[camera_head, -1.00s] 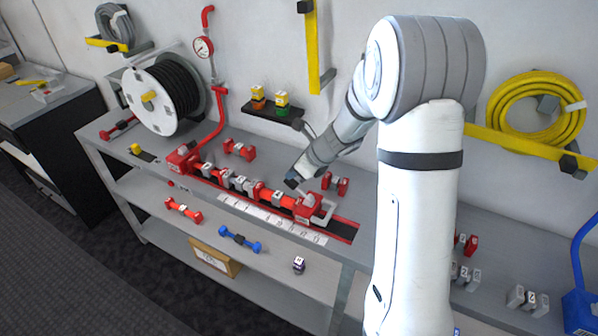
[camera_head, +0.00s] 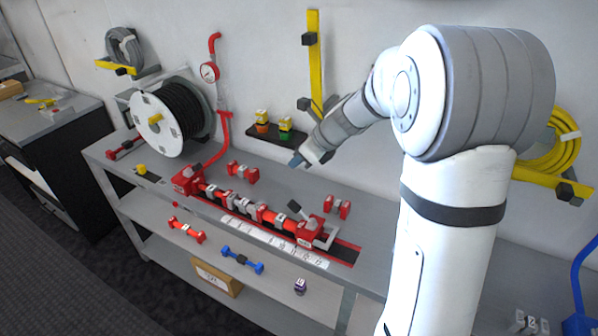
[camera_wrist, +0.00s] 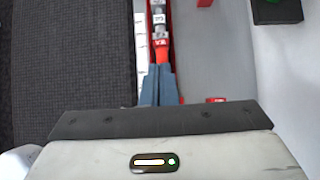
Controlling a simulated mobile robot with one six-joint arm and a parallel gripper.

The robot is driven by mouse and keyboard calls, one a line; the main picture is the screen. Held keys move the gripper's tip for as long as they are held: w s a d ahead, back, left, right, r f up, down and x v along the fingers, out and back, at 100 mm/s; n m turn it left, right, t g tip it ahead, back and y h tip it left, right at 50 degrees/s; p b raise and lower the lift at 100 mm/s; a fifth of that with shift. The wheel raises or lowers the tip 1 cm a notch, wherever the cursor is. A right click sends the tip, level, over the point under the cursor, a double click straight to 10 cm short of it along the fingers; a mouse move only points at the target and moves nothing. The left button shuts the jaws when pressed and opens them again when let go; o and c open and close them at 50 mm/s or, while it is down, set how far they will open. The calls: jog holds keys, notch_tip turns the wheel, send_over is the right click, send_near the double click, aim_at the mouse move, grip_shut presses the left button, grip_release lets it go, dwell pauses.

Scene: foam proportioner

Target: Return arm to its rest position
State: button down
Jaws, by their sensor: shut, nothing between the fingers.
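My gripper (camera_head: 297,161) is in the air above the back part of the bench (camera_head: 130,155), left of my upper arm. In the wrist view its two blue-grey fingers (camera_wrist: 159,84) are together with nothing between them. Below it is the red proportioner assembly (camera_head: 250,213), a row of red and grey pieces along a red rail with a white numbered strip in front. The gripper is clear of the assembly. In the wrist view part of the row (camera_wrist: 160,42) shows beyond the fingertips.
A hose reel (camera_head: 160,118) stands at the back left. A small black shelf (camera_head: 275,133) with two bottles is on the wall near my gripper. A yellow bar (camera_head: 314,60) hangs above. Red fittings (camera_head: 337,206) lie behind the assembly. A blue dumbbell-shaped part (camera_head: 242,260) lies on the lower shelf.

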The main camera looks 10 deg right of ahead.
jog(key=shift+r, duration=0.15)
jog(key=s+d+n+h+b, duration=0.1)
jog(key=s+d+n+h, duration=0.2)
jog(key=s+n, duration=0.9)
jog(key=s+d+r+n+g+h+b, duration=0.1)
jog(key=s+d+n+h, duration=0.2)
jog(key=s+n, duration=1)
jog(key=s, duration=0.3)
jog(key=shift+s+d, duration=0.3)
jog(key=shift+s, duration=0.05)
